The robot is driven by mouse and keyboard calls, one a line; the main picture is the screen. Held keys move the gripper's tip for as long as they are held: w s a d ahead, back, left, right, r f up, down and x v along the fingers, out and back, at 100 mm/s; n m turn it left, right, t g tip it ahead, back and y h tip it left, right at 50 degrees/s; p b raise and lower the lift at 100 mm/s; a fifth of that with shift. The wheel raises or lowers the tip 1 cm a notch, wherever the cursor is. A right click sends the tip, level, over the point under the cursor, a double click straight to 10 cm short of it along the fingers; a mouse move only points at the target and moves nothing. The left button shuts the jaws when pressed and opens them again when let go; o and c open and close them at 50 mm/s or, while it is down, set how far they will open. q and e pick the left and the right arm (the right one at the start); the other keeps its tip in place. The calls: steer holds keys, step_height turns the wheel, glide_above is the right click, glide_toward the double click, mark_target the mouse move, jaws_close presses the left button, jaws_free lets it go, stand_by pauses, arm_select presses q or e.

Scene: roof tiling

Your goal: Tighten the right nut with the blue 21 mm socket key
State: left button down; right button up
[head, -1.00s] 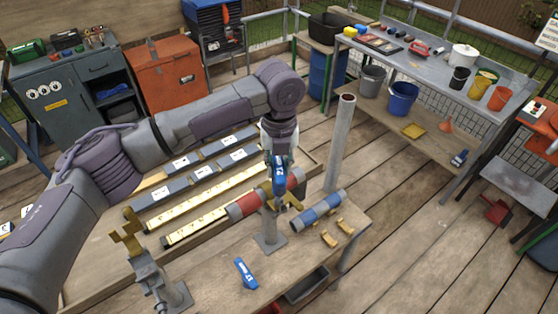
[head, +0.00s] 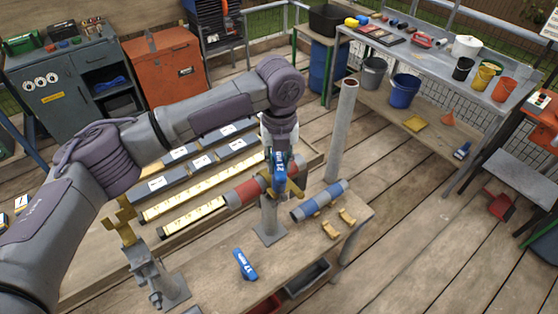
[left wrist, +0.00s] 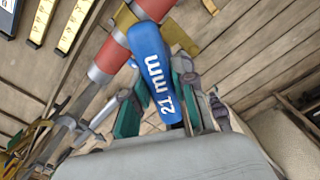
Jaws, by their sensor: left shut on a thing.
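The blue socket key (head: 279,176), marked 21 mm, is held by my left gripper (head: 279,160) above the red and grey pipe (head: 246,193) on its stand. In the left wrist view the blue key (left wrist: 155,72) lies between the green-lined fingers (left wrist: 160,112), its far end against the red sleeve. A brass-coloured clamp part (head: 295,189) shows beside the key's lower end. The right nut is hidden, so I cannot tell whether the key sits on it. My right gripper is not in view.
Another blue key (head: 245,264) lies on the workbench front. A blue and grey pipe (head: 319,201) and small brass clamp pieces (head: 346,216) lie to the right. A tall grey post (head: 343,130) stands behind. A vise-like stand (head: 150,270) is at the left.

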arm_select(q)
steer(key=shift+f, duration=0.2)
steer(key=shift+m+b, duration=1)
steer(key=shift+b, duration=0.35)
steer(key=shift+r+p, duration=0.2)
steer(key=shift+p, duration=0.15)
steer(key=shift+m+p, duration=0.8)
steer(key=shift+m, duration=0.6)
steer(key=shift+m+p, duration=0.65)
steer(key=shift+m, duration=0.55)
steer(key=shift+f+m, duration=0.1)
steer(key=shift+m, duration=0.4)
steer(key=shift+p, duration=0.35)
steer(key=shift+n+p, duration=0.3)
steer(key=shift+p, duration=0.05)
